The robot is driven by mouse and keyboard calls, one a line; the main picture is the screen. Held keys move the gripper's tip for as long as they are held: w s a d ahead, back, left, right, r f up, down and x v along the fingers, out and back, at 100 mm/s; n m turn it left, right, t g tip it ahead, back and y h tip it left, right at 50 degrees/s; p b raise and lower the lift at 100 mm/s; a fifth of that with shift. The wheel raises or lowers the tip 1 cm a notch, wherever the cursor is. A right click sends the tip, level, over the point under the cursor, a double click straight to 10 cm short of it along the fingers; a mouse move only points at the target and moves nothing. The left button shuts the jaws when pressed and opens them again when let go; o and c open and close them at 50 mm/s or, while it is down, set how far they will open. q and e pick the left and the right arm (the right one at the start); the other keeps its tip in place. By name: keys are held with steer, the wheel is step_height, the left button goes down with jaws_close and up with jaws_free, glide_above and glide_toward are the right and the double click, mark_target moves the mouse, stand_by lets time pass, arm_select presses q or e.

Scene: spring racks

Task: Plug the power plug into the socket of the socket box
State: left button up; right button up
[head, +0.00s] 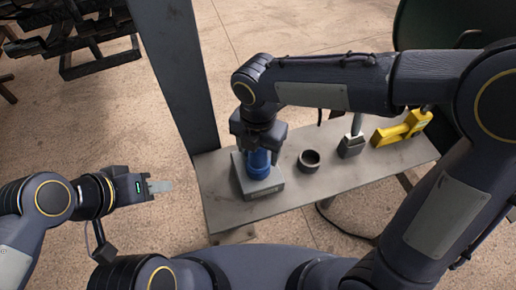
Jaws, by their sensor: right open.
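The socket box (262,191) is a low grey box on the left part of the grey shelf. A blue cylindrical piece (259,167), seemingly the power plug, stands upright on top of it; whether it sits in the socket is hidden. My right gripper (258,146) points down from above, its fingers open at the sides of the blue piece's upper part. Contact cannot be told. My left gripper (160,186) is out to the left, beside the shelf and pointing right toward it. Nothing shows in it, and its finger gap cannot be made out.
On the shelf (225,207) stand a dark round cup or ring (309,160), a grey block with a post (351,147) and a yellow tool-like object (402,129). A grey upright post (178,70) rises at the shelf's left end. A black cable lies on the floor.

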step_height(320, 180, up, 7)
steer(key=shift+r, duration=0.2)
stand_by(0.6)
